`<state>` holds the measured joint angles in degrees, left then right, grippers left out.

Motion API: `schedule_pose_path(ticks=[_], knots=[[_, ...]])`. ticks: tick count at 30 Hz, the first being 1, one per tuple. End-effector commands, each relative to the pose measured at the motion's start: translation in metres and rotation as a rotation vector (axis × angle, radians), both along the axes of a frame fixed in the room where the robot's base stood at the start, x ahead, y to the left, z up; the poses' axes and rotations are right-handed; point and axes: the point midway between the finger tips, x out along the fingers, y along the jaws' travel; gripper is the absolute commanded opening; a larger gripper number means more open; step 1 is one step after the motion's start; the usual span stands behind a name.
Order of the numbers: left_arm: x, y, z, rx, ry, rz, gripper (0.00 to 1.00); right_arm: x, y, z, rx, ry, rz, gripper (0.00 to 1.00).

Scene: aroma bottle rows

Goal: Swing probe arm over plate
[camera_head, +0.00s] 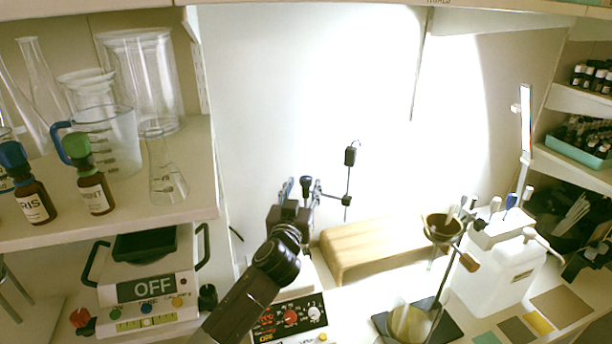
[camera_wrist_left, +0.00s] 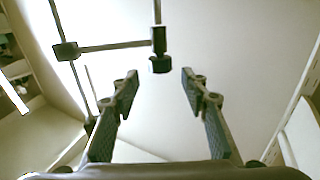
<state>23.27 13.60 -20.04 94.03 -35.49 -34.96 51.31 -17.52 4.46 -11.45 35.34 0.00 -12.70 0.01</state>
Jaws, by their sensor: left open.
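The thin metal probe arm (camera_wrist_left: 112,46) runs across the left wrist view from a dark clamp (camera_wrist_left: 66,51) on an upright rod to a dark probe holder (camera_wrist_left: 158,41) with a black end. In the head view the probe arm (camera_head: 330,197) shows beside my left gripper (camera_head: 296,188). My left gripper is open; in its wrist view its two fingers (camera_wrist_left: 160,82) stand apart, with the holder's end seen between the tips. I cannot tell whether they touch it. The hotplate unit (camera_head: 290,318) with red digits and knobs is below; my arm hides its plate. My right gripper is not in view.
A wooden block (camera_head: 375,250) lies behind the hotplate. A ring stand with a funnel (camera_head: 442,228) and a flask (camera_head: 409,322) are at right, near a white jug (camera_head: 500,275). A scale reading OFF (camera_head: 150,289) and a glassware shelf (camera_head: 120,225) flank my arm at left.

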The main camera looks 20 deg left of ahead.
Motion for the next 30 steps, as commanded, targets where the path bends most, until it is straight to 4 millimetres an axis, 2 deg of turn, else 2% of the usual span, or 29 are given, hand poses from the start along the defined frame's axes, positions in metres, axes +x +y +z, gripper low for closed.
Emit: schedule_pose_path(ticks=[1, 4, 9, 15, 22, 30], knots=[[0.008, 0.001, 0.002, 0.003, 0.000, 0.002, 0.41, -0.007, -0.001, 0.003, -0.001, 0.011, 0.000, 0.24], [0.021, 0.002, 0.002, 0.002, 0.001, 0.000, 0.41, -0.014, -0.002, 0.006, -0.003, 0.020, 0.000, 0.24], [0.037, 0.004, 0.001, 0.001, 0.001, 0.000, 0.41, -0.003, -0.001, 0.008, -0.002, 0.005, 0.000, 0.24], [0.044, 0.005, 0.000, 0.001, 0.001, 0.000, 0.41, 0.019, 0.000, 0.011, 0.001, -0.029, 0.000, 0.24], [0.044, 0.005, 0.000, 0.001, 0.001, 0.000, 0.41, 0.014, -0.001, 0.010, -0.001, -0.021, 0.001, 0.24], [0.044, 0.005, 0.000, 0.000, 0.002, 0.000, 0.13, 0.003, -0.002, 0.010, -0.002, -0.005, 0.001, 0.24]])
